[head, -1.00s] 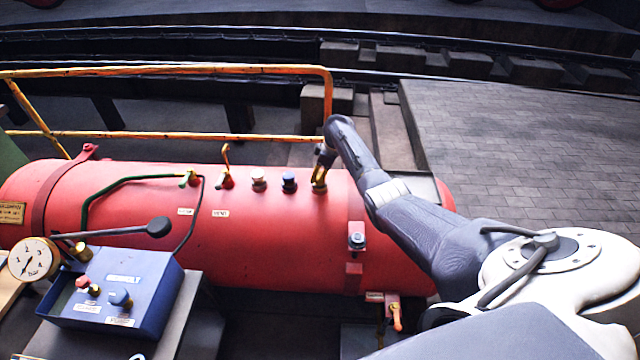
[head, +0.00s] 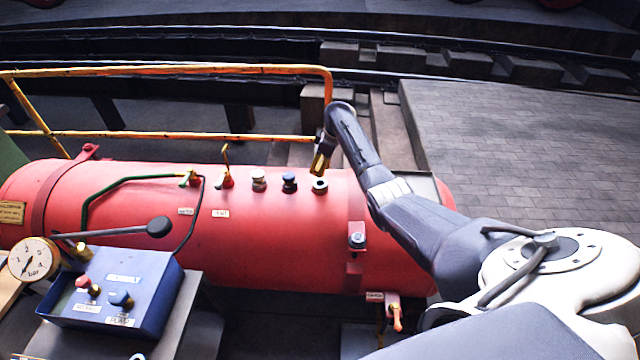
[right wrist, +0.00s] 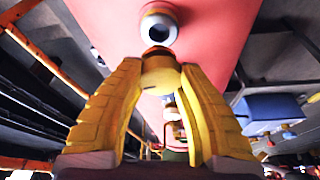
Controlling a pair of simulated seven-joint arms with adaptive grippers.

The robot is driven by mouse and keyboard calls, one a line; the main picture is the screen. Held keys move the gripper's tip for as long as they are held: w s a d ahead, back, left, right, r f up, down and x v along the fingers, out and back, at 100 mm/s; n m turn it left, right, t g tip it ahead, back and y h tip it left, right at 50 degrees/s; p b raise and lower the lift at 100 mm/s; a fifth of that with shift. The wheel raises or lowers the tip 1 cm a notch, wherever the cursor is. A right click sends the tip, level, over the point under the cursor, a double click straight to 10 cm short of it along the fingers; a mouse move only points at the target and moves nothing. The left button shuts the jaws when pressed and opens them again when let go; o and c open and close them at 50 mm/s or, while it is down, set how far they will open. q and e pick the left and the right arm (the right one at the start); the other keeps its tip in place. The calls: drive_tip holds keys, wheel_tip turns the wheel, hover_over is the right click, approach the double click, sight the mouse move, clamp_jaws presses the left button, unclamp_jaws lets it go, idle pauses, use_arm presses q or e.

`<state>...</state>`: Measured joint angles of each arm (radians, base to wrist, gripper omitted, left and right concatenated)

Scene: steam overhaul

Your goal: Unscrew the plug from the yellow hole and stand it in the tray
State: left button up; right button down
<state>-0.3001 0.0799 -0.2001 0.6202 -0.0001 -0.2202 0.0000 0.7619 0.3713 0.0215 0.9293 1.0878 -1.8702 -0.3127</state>
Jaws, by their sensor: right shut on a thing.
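My right gripper (head: 320,168) hangs just above the open hole (head: 319,186) in the red boiler's top. In the right wrist view its two yellow fingers (right wrist: 158,85) are shut on the yellow plug (right wrist: 158,74), which is clear of the hole. The hole also shows there as a pale ring with a dark centre (right wrist: 159,30). A grey flat thing with a pale rim (head: 437,190) shows partly behind my right arm; I cannot tell whether it is the tray. My left gripper is not in view.
A blue control box (head: 125,290) and a gauge (head: 34,260) are at lower left. An orange railing (head: 170,70) runs behind the boiler.

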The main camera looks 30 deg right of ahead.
drive_tip(key=shift+r, duration=0.25)
drive_tip(key=shift+d, duration=0.1)
